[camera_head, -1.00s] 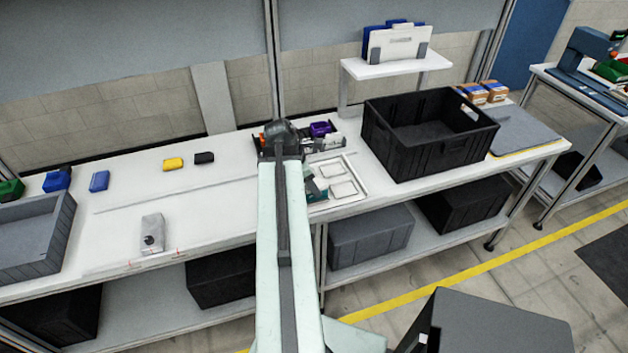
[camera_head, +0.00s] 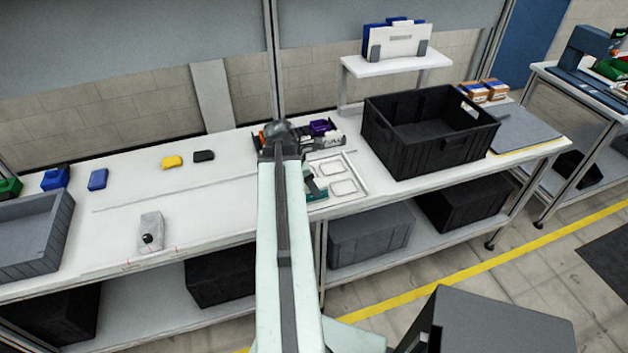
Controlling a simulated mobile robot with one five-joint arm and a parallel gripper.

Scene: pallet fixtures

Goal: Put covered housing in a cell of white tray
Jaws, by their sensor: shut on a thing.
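The white tray (camera_head: 357,193) lies on the workbench to the right of my arm, with its rim and two pale cells in sight. My gripper (camera_head: 314,187) is mostly hidden behind my arm; a small dark and teal part shows over the tray's left side. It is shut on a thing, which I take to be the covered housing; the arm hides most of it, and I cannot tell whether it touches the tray.
A large black crate (camera_head: 432,160) stands right of the tray. A dark holder with purple and other small parts (camera_head: 322,128) is behind it. A grey box with a black knob (camera_head: 151,232) stands at left. A grey bin (camera_head: 62,236) is at far left. The left bench middle is mostly clear.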

